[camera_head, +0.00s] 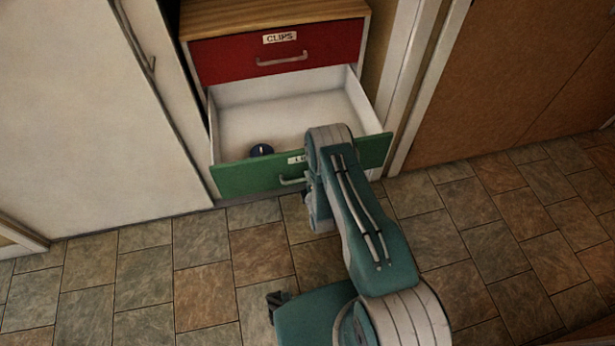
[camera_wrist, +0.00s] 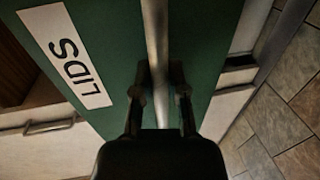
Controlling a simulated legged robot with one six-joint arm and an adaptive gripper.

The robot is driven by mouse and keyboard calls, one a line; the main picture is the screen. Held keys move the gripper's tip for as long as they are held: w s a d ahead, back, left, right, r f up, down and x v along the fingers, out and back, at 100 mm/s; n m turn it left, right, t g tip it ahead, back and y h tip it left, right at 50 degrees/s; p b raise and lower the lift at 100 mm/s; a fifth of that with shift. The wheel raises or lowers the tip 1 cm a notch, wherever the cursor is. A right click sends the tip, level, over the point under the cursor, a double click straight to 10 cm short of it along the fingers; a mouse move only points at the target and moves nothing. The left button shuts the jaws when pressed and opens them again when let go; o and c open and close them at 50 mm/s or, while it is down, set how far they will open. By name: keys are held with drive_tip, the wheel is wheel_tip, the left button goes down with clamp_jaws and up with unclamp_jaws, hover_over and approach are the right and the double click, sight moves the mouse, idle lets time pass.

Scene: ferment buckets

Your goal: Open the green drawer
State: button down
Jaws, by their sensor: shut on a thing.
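The green drawer (camera_head: 248,178) is pulled well out of the wooden cabinet, and its white inside shows in the head view. Its front also fills much of the wrist view (camera_wrist: 120,40), with a label reading "LIDS" (camera_wrist: 66,55). A metal handle (camera_wrist: 157,40) runs along that front. My gripper (camera_wrist: 160,95) has a dark finger on each side of the handle and is shut on it. In the head view my arm hides the gripper and part of the drawer front.
A dark round object (camera_head: 261,150) lies inside the open drawer near its front. Above is a shut red drawer (camera_head: 225,58) labelled "CLIPS". A pale door (camera_head: 80,120) stands at the left and a brown door (camera_head: 500,70) at the right. The tiled floor (camera_head: 205,280) in front looks clear.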

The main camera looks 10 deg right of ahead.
drive_tip(key=shift+s+f, duration=0.25)
drive_tip(key=shift+f, duration=0.05)
drive_tip(key=c, duration=0.6)
unclamp_jaws()
drive_tip(key=shift+c, duration=0.2)
drive_tip(key=shift+w, duration=0.1)
drive_tip(key=shift+r, duration=0.15)
drive_tip(key=v, duration=1.1)
drive_tip(key=shift+s, duration=0.4)
